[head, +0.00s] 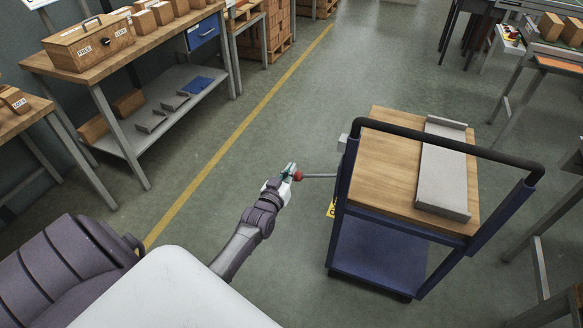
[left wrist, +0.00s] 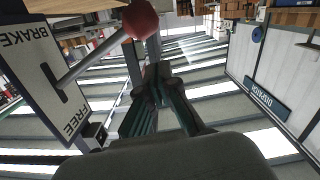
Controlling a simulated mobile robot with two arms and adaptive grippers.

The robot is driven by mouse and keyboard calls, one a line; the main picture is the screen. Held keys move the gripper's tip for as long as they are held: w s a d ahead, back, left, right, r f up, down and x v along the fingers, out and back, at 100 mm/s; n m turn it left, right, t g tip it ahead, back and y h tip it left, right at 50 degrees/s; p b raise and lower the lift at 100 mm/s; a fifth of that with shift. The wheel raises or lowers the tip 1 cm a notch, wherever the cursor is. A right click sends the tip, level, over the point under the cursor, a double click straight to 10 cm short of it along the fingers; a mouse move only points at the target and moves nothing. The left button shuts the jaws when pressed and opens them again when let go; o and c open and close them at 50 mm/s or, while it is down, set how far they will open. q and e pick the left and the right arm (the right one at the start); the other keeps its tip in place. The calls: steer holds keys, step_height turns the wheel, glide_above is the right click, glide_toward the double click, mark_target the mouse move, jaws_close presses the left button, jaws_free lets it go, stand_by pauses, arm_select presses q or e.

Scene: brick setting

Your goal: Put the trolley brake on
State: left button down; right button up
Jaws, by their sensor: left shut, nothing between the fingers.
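The trolley (head: 385,250) stands at the right, with a blue frame, a wooden top and a black push handle (head: 450,142). Its brake lever (head: 320,175) is a grey rod sticking out to the left, ending in a red knob (head: 298,176). In the left wrist view the red knob (left wrist: 140,18) is just beyond my fingertips, and a white plate (left wrist: 40,80) reads BRAKE and FREE. The rod (left wrist: 90,60) crosses in front of the plate. My left gripper (head: 288,172) is shut and empty beside the knob; I cannot tell whether they touch. My right gripper is not in view.
A grey metal piece (head: 443,170) lies on the trolley top. A workbench (head: 150,45) with boxes stands at the upper left, and more tables stand at the right. The floor (head: 240,140) between bench and trolley is clear, with a yellow line (head: 255,93).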

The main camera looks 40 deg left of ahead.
arm_select(q)
steer(key=r+b+v, duration=0.1)
steer(key=v, duration=0.9)
steer(key=shift+s+a+r, duration=0.15)
steer(key=shift+s+a, duration=0.05)
steer(key=shift+s, duration=0.05)
steer(key=s+d+f+m+g+h, duration=0.1)
steer(key=s+d+f+g, duration=0.25)
steer(key=f, duration=0.55)
steer(key=s+d+f+m+g+h, duration=0.1)
steer(key=s+d+f+g, duration=0.15)
steer(key=s+f, duration=0.45)
steer(key=s+d+f+m+g+h, duration=0.1)
steer(key=s+d+f+g, duration=0.15)
steer(key=f, duration=0.85)
steer(key=s+d+f+m+g, duration=0.1)
steer(key=s+d+f+g, duration=0.1)
steer(key=s+f, duration=0.3)
steer(key=s+d+f+m+g, duration=0.1)
steer(key=s+f+g, duration=0.2)
steer(key=s, duration=1)
steer(key=s+d+f+m+g+h, duration=0.1)
steer(key=s+d+f+g, duration=0.1)
steer(key=s+f, duration=0.5)
steer(key=s, duration=0.3)
steer(key=shift+d+f+m, duration=0.2)
steer(key=shift+d+m, duration=0.15)
steer(key=shift+m, duration=0.05)
